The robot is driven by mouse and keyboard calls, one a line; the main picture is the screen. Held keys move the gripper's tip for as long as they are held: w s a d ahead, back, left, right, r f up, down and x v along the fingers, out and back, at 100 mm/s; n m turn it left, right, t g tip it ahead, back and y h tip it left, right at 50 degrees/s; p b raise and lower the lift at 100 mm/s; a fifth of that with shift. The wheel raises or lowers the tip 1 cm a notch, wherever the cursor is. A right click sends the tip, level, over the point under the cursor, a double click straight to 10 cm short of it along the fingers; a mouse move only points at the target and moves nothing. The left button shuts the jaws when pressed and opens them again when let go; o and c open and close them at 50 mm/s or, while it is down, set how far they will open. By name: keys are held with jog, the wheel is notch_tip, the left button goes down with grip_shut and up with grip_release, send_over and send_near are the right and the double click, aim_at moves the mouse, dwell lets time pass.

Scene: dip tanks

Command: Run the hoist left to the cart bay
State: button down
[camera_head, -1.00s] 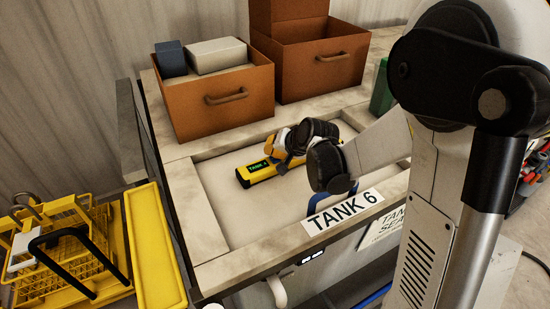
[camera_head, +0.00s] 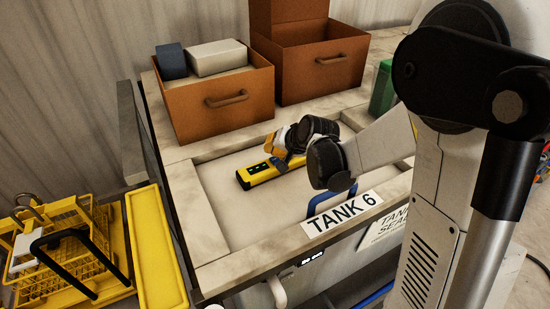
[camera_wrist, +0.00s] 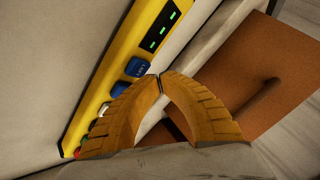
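The yellow hoist pendant (camera_head: 262,172) lies on the Tank 6 cover (camera_head: 225,205), with a dark display and a row of buttons. In the wrist view the pendant (camera_wrist: 98,90) runs diagonally; its display (camera_wrist: 160,32) shows green dashes. Two blue buttons (camera_wrist: 137,67) sit below the display, with green, white and red buttons partly hidden behind a finger. My gripper (camera_head: 279,158) is over the pendant's right side. In the wrist view my gripper's fingertips (camera_wrist: 160,80) meet with nothing between them, just beside the upper blue button. Contact with it cannot be told. The hoist itself is not recognisable in view.
Two brown boxes (camera_head: 222,112) stand behind the pendant; the nearer holds a blue and a white block. A green object (camera_head: 383,90) is near my arm. Yellow wire baskets (camera_head: 65,235) stand lower left beside a yellow tray (camera_head: 155,250). A "TANK 6" label (camera_head: 342,212) marks the front rim.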

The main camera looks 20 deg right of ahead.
aim_at(273, 158)
jog(key=shift+r+p, duration=1.8)
jog(key=shift+r, duration=0.7)
dwell(3.7)
